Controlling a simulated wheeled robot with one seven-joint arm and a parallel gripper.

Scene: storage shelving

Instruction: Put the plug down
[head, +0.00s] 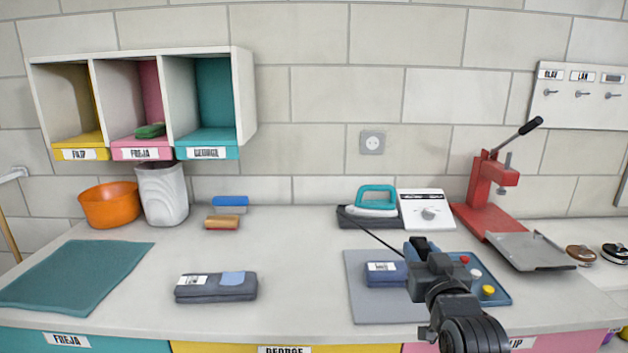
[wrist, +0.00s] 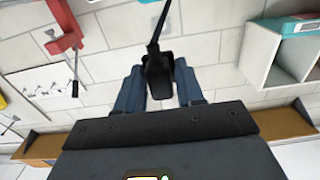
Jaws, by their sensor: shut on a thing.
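The black plug (wrist: 158,72) sits between the two blue-grey fingers of my gripper (wrist: 159,90) in the wrist view, with its cord (wrist: 161,25) leading away from it. My gripper is shut on it. In the head view my gripper (head: 422,246) is above the worktop, right of centre, and mostly hides the plug. The dark cord (head: 375,236) runs from there up-left to the iron (head: 373,203), which has a teal handle and stands on a dark base at the back. A wall socket (head: 372,142) is above the iron.
A grey mat (head: 368,313) with a folded blue cloth (head: 384,273) and a blue tray (head: 500,293) of coloured knobs lie below my gripper. A red press (head: 487,195) stands right. A folded grey cloth (head: 215,287) lies left; bare worktop (head: 300,265) lies between.

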